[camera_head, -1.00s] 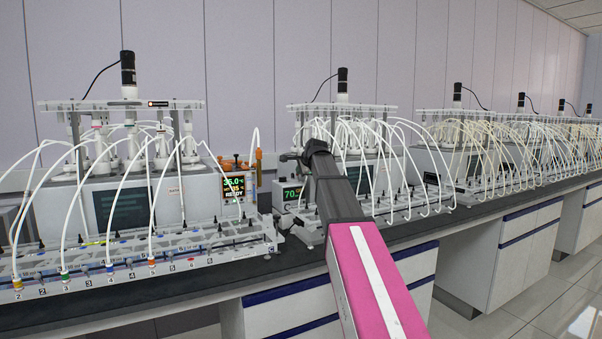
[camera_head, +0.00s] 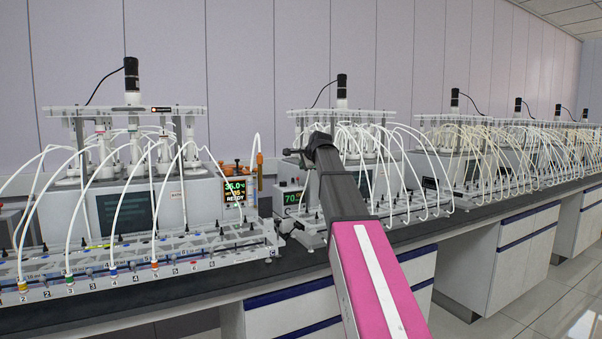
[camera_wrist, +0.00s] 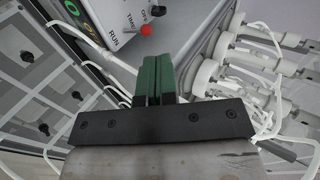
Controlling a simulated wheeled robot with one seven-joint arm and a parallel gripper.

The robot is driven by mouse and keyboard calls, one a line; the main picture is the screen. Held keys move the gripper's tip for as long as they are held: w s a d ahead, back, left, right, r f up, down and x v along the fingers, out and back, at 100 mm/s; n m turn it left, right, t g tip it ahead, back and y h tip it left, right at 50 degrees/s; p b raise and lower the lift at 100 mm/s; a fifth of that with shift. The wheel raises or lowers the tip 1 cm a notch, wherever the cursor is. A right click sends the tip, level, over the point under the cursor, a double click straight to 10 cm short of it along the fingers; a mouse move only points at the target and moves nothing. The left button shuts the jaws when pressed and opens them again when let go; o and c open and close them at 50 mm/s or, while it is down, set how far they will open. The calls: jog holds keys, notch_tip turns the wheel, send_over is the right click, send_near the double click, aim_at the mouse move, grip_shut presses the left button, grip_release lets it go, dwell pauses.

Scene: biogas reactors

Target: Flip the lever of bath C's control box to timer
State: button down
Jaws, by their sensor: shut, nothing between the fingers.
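In the wrist view, my gripper (camera_wrist: 157,62) has its green fingers shut with nothing between them. Just beyond the fingertips is a grey control box panel (camera_wrist: 185,25) with printed words RUN, TIME (cut off) and OFF. A small red-tipped lever (camera_wrist: 146,30) sits just below the TIME print, close above the fingertips; I cannot tell whether they touch. A black knob (camera_wrist: 158,10) is beside OFF. No bath letter is readable. In the head view, my arm's end is in front of the second bath's left side, beside a green 70 display (camera_head: 291,198); the fingers are hidden there.
White tubes and fittings (camera_wrist: 235,70) crowd the right of the wrist view. A white tube crosses at left. In the head view, the nearest reactor bath (camera_head: 150,200) stands left, with more baths in a row to the right on the dark bench (camera_head: 195,292).

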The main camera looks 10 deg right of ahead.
jog(key=w+r+v, duration=0.1)
jog(key=v, duration=0.8)
jog(key=shift+r, duration=0.25)
jog(key=shift+a, duration=0.1)
